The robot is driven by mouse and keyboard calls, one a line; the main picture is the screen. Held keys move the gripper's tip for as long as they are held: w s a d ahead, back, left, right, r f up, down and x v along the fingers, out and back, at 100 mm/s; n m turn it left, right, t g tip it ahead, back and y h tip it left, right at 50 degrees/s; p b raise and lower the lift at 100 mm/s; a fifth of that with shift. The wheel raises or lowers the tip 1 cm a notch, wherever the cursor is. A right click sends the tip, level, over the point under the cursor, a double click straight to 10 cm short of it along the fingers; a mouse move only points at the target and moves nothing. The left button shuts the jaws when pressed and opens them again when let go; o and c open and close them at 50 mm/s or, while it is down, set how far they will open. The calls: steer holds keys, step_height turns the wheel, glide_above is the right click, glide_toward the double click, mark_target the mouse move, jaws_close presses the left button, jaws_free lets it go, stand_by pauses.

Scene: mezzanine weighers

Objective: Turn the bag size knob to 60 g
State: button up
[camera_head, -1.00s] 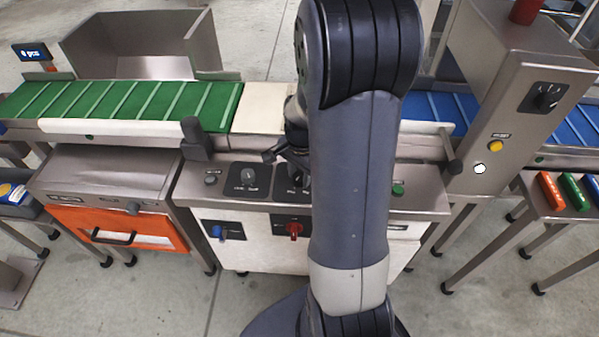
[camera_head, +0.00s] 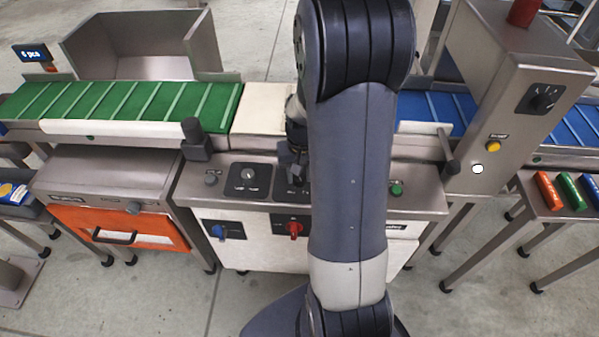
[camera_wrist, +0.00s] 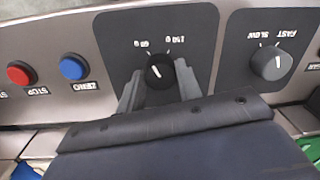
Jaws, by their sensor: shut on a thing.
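The bag size knob (camera_wrist: 160,74) is black with a white pointer line. It sits on a dark plate (camera_wrist: 115,40) in the wrist view, where the labels appear upside down: 60 g at upper left and 150 g at upper right. The pointer slants slightly toward the upper left, on the 60 g side; its exact alignment is hard to tell. My gripper (camera_wrist: 158,88) is shut on the knob, one grey finger on each side. In the head view my gripper (camera_head: 297,172) is at the console top, and my arm hides most of the knob's plate.
The FAST/SLOW knob (camera_wrist: 271,63) is close beside it. A blue ZERO button (camera_wrist: 73,67) and a red STOP button (camera_wrist: 20,73) are on the other side.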

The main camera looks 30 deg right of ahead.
mark_target(301, 176)
steer(key=shift+n, duration=0.6)
steer(key=o, duration=1)
steer(key=shift+c, duration=0.2)
step_height(301, 176, up, 11)
steer(key=p, duration=0.2)
steer(key=shift+d, duration=0.25)
steer(key=shift+f, duration=0.1)
